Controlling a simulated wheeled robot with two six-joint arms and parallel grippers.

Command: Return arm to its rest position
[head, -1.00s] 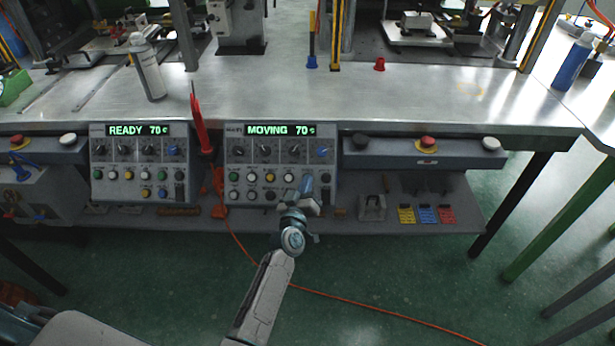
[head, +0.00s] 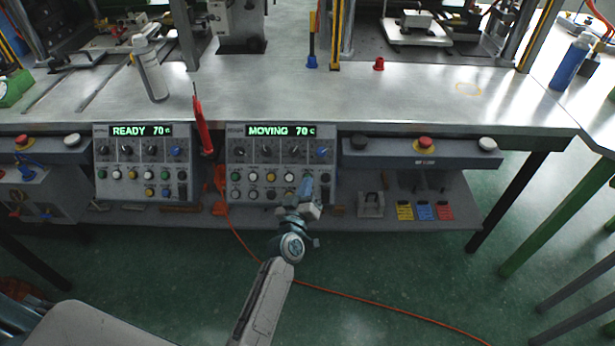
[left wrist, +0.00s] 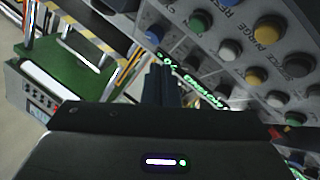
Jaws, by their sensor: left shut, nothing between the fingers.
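My left gripper (head: 306,187) is in front of the right control panel (head: 281,156), near its lower right buttons. Its fingers are shut with nothing between them. The panel's display reads MOVING 70. In the left wrist view the shut fingers (left wrist: 162,84) show close to the panel's knobs and coloured buttons (left wrist: 229,50). I cannot tell whether the fingertips touch the panel. The left control panel (head: 143,160) reads READY 70. My right gripper is not in view.
A lower shelf (head: 340,212) holds coloured cards.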

